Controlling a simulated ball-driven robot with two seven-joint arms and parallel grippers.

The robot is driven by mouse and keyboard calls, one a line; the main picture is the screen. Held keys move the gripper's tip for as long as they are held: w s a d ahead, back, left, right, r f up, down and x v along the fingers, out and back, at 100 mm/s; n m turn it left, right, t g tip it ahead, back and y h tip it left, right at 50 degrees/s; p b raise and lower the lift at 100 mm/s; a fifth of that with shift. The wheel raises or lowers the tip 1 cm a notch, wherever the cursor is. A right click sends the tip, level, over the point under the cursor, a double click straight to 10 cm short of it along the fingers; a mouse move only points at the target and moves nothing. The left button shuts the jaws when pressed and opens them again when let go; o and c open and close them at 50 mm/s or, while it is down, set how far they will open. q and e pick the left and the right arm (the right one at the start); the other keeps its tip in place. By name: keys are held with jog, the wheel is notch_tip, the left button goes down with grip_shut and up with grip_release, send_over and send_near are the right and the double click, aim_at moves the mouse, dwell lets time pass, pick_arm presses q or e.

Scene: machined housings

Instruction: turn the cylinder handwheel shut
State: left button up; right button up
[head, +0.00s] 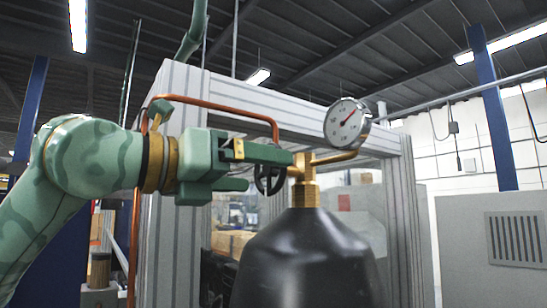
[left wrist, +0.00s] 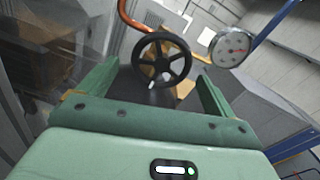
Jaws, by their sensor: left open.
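The black cylinder (head: 305,262) stands upright with a brass valve (head: 304,185) on its neck. Its black spoked handwheel (head: 270,183) sits on the left side of the valve, partly hidden behind my upper finger. My left gripper (head: 268,171) reaches in from the left with its fingers apart at the handwheel. In the left wrist view the handwheel (left wrist: 162,60) shows between the two fingers of the open gripper (left wrist: 158,72), with space visible on both sides. No contact shows. My right gripper is in neither view.
A round pressure gauge (head: 347,124) stands on a brass pipe right of the valve; it also shows in the left wrist view (left wrist: 230,47). A copper pipe (head: 215,107) bends over my gripper. A grey frame (head: 180,230) stands behind the cylinder.

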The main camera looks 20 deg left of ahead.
aim_at(267, 173)
pick_arm(q)
jog(key=p+x, duration=0.1)
jog(key=x, duration=0.1)
jog(key=shift+w+d+r, duration=0.15)
jog(key=shift+w+d, duration=0.05)
jog(key=shift+d, duration=0.05)
jog(key=shift+w+d, duration=0.25)
jog(key=shift+w, duration=0.15)
jog(key=c, duration=1)
